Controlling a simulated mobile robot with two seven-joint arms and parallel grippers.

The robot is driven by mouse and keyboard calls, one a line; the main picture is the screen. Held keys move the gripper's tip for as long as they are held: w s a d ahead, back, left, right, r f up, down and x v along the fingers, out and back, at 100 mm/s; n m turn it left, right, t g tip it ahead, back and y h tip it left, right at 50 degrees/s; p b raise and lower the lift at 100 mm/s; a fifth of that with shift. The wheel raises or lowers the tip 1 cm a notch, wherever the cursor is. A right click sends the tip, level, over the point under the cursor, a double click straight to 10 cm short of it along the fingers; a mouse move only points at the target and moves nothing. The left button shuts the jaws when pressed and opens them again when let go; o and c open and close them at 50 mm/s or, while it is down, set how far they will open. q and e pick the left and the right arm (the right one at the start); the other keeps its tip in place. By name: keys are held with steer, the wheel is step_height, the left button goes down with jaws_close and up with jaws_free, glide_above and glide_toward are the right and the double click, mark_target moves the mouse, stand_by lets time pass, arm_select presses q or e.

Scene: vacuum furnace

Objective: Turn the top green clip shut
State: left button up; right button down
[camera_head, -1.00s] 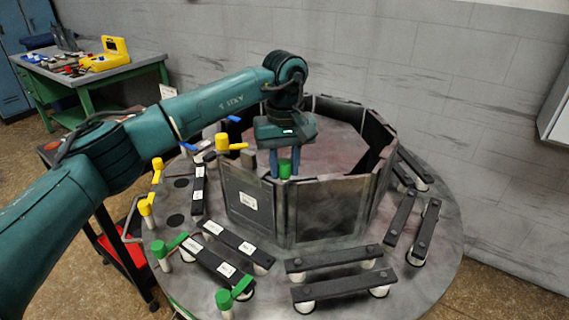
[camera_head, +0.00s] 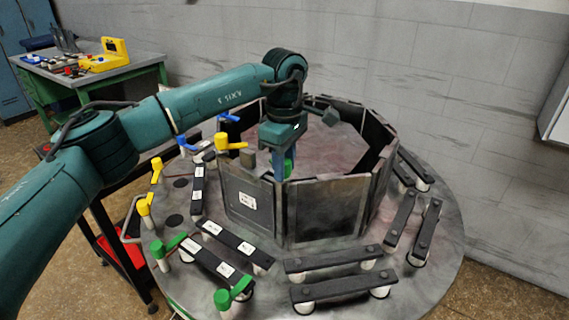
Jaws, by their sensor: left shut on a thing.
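The top green clip (camera_head: 289,167) stands at the near rim of the ring of dark panels, and only a small green part of it shows. My left gripper (camera_head: 283,165) points down over it from above, shut on it. The fingers hide most of the clip, so its exact angle cannot be told. My right gripper is not in view.
A yellow clip (camera_head: 230,143) stands just left of the gripper, near the panel ring (camera_head: 328,207). Two more green clips, one (camera_head: 160,250) at lower left and one (camera_head: 232,292) in front, stand on the round plate (camera_head: 420,290). Black bars on white posts surround the ring.

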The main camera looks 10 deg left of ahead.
arm_select(q)
steer(key=n, duration=0.5)
steer(key=shift+w+a, duration=0.1)
steer(key=shift+n, duration=1.4)
steer(key=o, duration=1)
steer(key=shift+a, duration=0.1)
